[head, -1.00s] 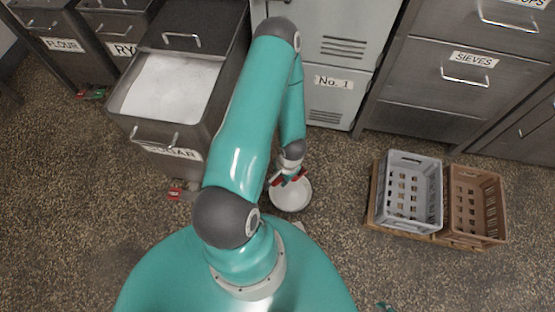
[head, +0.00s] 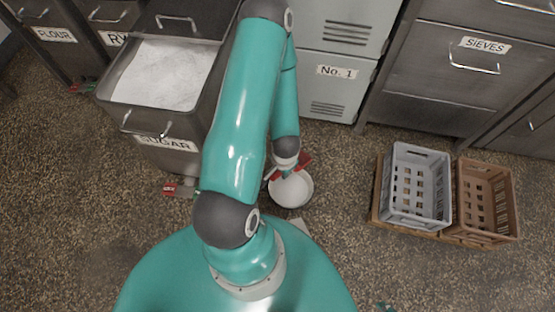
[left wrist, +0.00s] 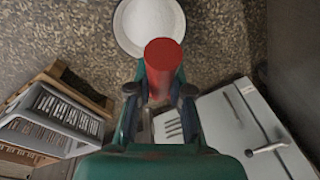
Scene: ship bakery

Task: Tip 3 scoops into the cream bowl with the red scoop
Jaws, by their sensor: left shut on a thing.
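The cream bowl (head: 291,192) stands on the floor in front of the sugar bin. White contents fill much of it in the left wrist view (left wrist: 150,22). My left gripper (head: 288,171) is above the far side of the bowl. It is shut on the red scoop (head: 305,160), which shows as a red cylinder (left wrist: 163,62) between the fingers in the left wrist view. The scoop is held above the floor, beside or over the bowl's rim; its mouth and any load are hidden. The sugar bin (head: 180,145) is open and filled with white sugar (head: 165,75). My right gripper is not in view.
A grey crate (head: 417,220) and a brown crate (head: 487,205) stand to the right. A No. 1 locker (head: 338,90) and a sieves drawer (head: 470,75) are behind. Flour and rye bins are at back left. Floor between bowl and crates is clear.

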